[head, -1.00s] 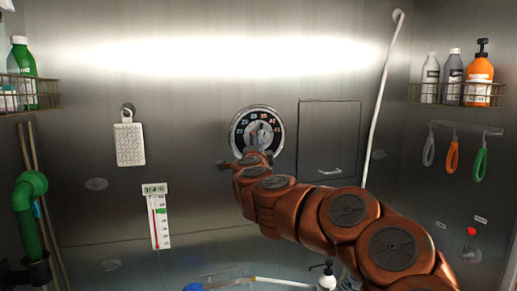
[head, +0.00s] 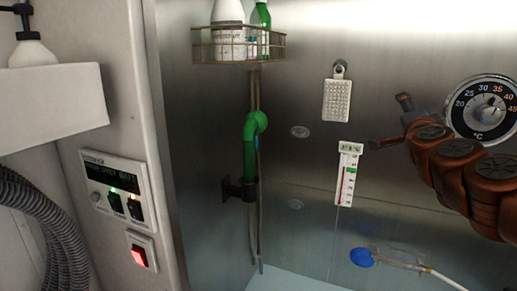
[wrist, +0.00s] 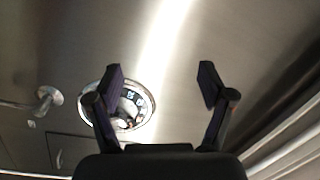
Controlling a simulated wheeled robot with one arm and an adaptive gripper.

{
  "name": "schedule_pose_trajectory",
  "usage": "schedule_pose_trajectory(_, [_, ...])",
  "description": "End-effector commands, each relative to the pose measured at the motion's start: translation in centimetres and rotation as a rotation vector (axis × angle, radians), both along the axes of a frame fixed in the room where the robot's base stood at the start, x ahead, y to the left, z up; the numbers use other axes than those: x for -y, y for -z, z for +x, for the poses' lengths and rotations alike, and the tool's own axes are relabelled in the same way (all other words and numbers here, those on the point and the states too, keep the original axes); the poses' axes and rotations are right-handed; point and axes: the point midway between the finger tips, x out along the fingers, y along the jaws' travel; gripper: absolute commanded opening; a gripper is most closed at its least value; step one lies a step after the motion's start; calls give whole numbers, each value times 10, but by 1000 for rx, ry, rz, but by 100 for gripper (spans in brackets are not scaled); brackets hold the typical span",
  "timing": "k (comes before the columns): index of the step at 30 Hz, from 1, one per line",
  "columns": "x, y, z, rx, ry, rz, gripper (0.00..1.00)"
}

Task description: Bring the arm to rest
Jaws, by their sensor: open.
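My gripper (head: 388,122) is at the right of the head view, at the end of my copper-coloured arm. It is open with nothing between its fingers. The wrist view also shows the gripper (wrist: 161,85), its two dark fingers spread apart against the steel wall. The dial thermometer (head: 488,110) is on the wall just right of the gripper in the head view. In the wrist view the dial (wrist: 128,108) is partly hidden behind the left finger. I cannot tell the distance from fingers to wall.
A wire basket (head: 240,45) with bottles, a green pipe (head: 249,140), a strip thermometer (head: 347,175) and a hanging grey brush pad (head: 337,100) are on the walls. A control panel (head: 117,190) and red switch (head: 141,252) are at left. A blue-headed tool (head: 362,257) lies low.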

Motion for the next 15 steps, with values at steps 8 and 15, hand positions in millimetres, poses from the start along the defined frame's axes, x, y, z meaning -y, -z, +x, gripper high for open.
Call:
schedule_pose_trajectory(8, [-144,42,1,-204,-365,-199,81])
schedule_pose_trajectory(15, [-241,117,-37,-455,-645,-362,81])
